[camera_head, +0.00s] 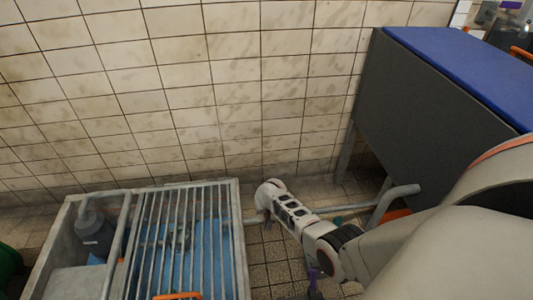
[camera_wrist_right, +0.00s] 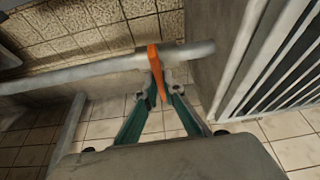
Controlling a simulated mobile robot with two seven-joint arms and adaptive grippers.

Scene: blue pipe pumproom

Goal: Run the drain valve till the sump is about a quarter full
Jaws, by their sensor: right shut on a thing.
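The sump is a grey tank (camera_head: 240,262) with a bar grating at the lower left of the head view. Blue shows beneath the bars; I cannot judge the fill level. A grey pipe (camera_head: 350,207) runs from the right toward the tank's side. In the right wrist view this pipe (camera_wrist_right: 100,68) meets a grey wall and carries the orange drain valve lever (camera_wrist_right: 155,68). My right gripper (camera_wrist_right: 160,90) is shut on the lever, its teal fingers on either side. In the head view my own wrist hides the lever and fingertips. My left gripper is not in view.
A grey pump-like body (camera_head: 95,232) stands in the tank's left part. An orange handle (camera_head: 178,296) shows at the bottom edge. A dark cabinet with a blue top (camera_head: 470,60) stands on the right. The tiled wall (camera_head: 200,90) is close behind.

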